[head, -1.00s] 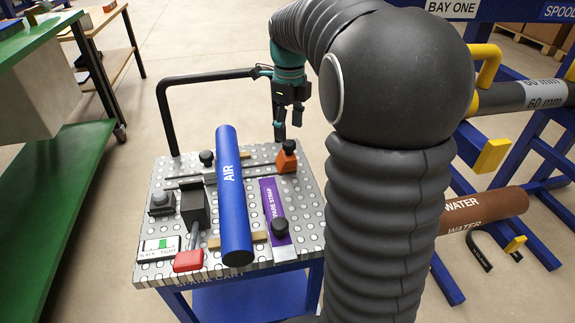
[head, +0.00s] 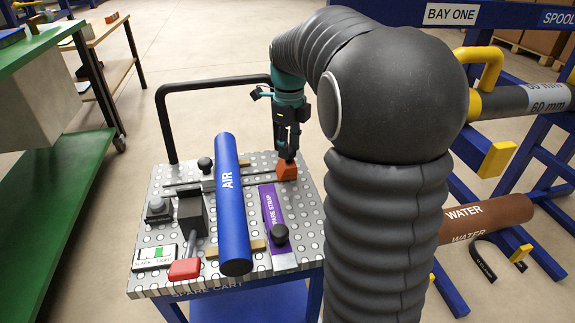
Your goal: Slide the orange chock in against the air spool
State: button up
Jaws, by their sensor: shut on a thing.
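The blue air spool (head: 231,205), marked AIR, lies lengthwise on the perforated top of the spare cart (head: 297,204). The orange chock (head: 287,172) sits at the right end of a cross slot near the cart's far right, apart from the spool with a gap between them. My gripper (head: 287,154) points down over the chock and is shut on its top knob, which the fingers mostly hide.
A purple spare strap (head: 270,212) with a black knob (head: 280,233) lies right of the spool. A black block (head: 192,212), a red-handled lever (head: 185,269) and a gauge card (head: 154,257) stand to its left. A black handrail (head: 203,86) rises behind the cart.

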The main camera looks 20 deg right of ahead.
jog(key=shift+w+a+p, duration=0.15)
jog(key=shift+w+a, duration=0.05)
jog(key=shift+a, duration=0.75)
jog(key=shift+w+a+p, duration=0.15)
jog(key=shift+w+a, duration=0.05)
jog(key=shift+a, duration=0.75)
jog(key=shift+w+a+p, duration=0.15)
jog(key=shift+w+a, duration=0.05)
jog(key=shift+a, duration=0.85)
jog(key=shift+w+a+p, duration=0.25)
jog(key=shift+a, duration=0.85)
jog(key=shift+w+a+p, duration=0.2)
jog(key=shift+a, duration=0.85)
jog(key=o, duration=0.7)
jog(key=shift+o, duration=0.2)
jog(key=shift+r, duration=0.1)
